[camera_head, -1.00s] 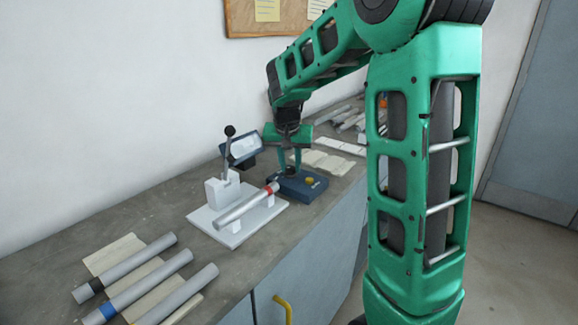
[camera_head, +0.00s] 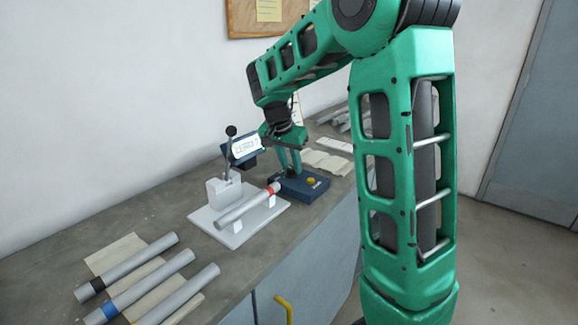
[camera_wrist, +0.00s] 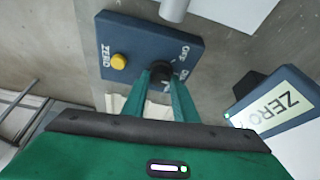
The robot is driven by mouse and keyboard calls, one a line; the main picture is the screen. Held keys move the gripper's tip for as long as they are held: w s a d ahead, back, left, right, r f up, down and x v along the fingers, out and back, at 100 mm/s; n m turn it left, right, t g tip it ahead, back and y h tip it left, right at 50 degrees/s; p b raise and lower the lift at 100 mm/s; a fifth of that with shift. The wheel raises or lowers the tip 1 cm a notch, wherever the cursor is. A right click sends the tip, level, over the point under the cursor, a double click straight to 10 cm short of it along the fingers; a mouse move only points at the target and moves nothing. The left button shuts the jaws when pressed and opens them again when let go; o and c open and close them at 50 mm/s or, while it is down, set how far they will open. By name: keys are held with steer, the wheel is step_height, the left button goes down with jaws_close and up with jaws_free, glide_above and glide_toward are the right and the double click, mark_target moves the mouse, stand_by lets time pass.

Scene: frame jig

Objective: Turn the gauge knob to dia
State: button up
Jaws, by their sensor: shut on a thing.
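The gauge box (camera_head: 305,188) is a dark blue box on the bench. It carries a yellow button (camera_wrist: 118,61) labelled ZERO and a black knob (camera_wrist: 160,70) with OFF and other partly hidden lettering beside it. My gripper (camera_wrist: 161,80) is shut on the knob, one green finger on each side; the head view shows it above the box (camera_head: 289,170). The fingers hide part of the dial marks, so the pointer position is unclear. The tilted display (camera_wrist: 272,108) reads ZERO; it also stands behind the jig in the head view (camera_head: 246,146).
A white jig base (camera_head: 236,236) with a lever and a red-banded tube (camera_head: 240,209) stands left of the box, close to my gripper. Several banded tubes (camera_head: 140,285) lie at the front left. More tubes and papers lie behind on the bench.

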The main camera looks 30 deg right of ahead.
steer(key=shift+w+a, duration=0.15)
steer(key=shift+a, duration=0.1)
steer(key=o, duration=1)
steer(key=shift+o, duration=0.2)
steer(key=shift+d, duration=0.1)
steer(key=v, duration=1)
steer(key=shift+r, duration=0.35)
